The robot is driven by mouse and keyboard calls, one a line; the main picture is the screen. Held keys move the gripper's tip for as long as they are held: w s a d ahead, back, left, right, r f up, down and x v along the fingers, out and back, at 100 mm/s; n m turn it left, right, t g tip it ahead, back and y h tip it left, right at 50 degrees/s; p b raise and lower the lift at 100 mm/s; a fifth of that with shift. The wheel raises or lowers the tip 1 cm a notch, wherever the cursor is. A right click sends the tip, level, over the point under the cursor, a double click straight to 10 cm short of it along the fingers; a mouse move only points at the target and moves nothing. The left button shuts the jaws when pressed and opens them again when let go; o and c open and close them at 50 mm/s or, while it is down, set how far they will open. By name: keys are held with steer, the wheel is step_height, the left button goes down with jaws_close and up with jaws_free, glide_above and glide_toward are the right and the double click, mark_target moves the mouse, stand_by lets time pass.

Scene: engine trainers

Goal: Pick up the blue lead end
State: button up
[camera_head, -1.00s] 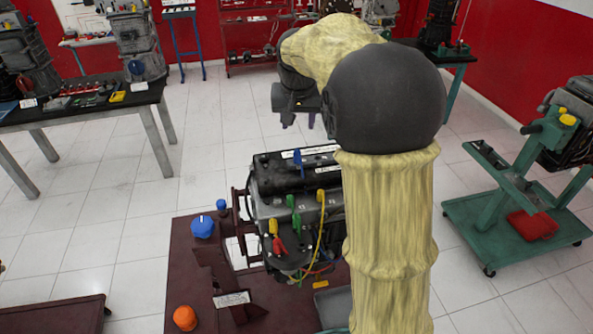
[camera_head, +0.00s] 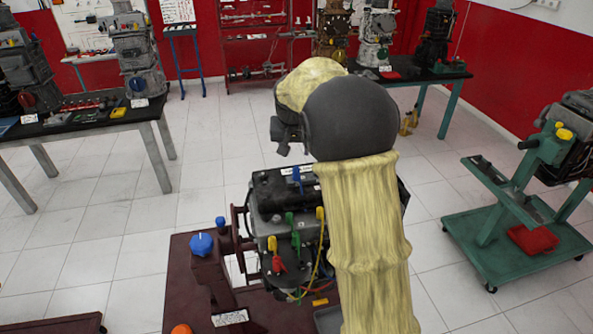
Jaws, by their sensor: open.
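The blue lead end (camera_head: 297,178) is a small blue clip standing on the dark top of the engine trainer (camera_head: 268,195), left of my arm. Several other lead ends sit on the same unit: a green one (camera_head: 290,219), a red one (camera_head: 278,263) and yellow ones (camera_head: 272,243). A yellow lead runs down the front beside my arm. My arm crosses the right part of the trainer and hides it.
The maroon stand (camera_head: 185,280) under the trainer carries a blue knob (camera_head: 202,245) and an orange knob (camera_head: 181,329). A green wheeled stand (camera_head: 500,250) is at right. A black-topped table (camera_head: 70,126) is at left.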

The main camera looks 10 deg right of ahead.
steer(key=p, duration=0.2)
glide_above(296, 169)
steer(key=s, duration=0.1)
steer(key=f, duration=0.5)
steer(key=shift+s+a, duration=0.1)
steer(key=shift+a, duration=0.25)
steer(key=shift+s, duration=0.2)
steer(key=p+x, duration=0.3)
steer(key=x, duration=0.1)
steer(key=shift+d, duration=0.2)
steer(key=shift+f, duration=0.6)
steer(key=shift+w, duration=0.1)
jaws_close()
